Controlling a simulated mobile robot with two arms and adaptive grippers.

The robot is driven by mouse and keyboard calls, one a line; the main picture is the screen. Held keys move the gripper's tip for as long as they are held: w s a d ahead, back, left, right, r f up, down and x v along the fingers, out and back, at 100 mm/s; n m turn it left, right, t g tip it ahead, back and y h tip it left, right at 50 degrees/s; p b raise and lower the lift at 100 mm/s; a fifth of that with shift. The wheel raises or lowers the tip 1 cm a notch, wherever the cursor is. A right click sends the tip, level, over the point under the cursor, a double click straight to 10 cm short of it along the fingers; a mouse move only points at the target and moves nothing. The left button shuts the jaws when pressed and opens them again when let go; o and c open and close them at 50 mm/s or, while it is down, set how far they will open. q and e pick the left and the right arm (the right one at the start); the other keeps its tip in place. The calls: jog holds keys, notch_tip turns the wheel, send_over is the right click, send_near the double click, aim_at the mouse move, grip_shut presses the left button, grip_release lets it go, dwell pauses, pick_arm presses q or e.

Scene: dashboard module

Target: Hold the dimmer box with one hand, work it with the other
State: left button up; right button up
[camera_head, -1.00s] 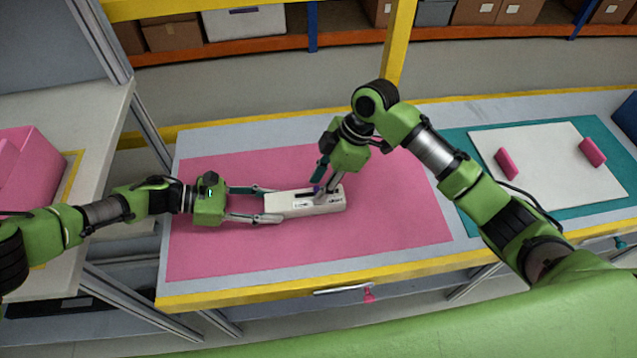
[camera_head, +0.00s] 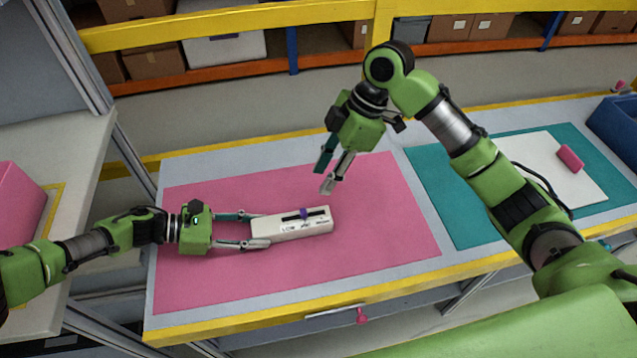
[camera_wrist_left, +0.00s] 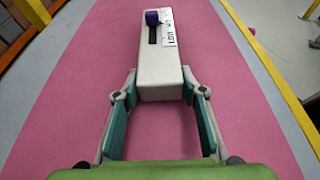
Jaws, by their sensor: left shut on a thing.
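The dimmer box (camera_head: 268,229) is a long off-white box lying on the pink mat. My left gripper (camera_head: 257,229) is shut on the near-left end of the box, one finger on each long side. In the left wrist view the box (camera_wrist_left: 161,78) sits between the fingertips (camera_wrist_left: 160,92), with the knob (camera_wrist_left: 152,18) toward the far end. My right gripper (camera_head: 323,179) hangs above and beyond the box, clear of the knob, fingers apart and empty.
The pink mat (camera_head: 380,225) has free room around the box. To the right, a teal mat (camera_head: 450,205) carries a white board (camera_head: 540,150) with a pink block (camera_head: 571,158) on it. A blue bin (camera_head: 615,125) stands at the far right. A pink bin (camera_head: 18,205) is on the left table.

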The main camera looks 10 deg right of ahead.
dwell(0.4)
pick_arm(q)
jog(key=o, duration=1.6)
jog(key=shift+c, duration=0.2)
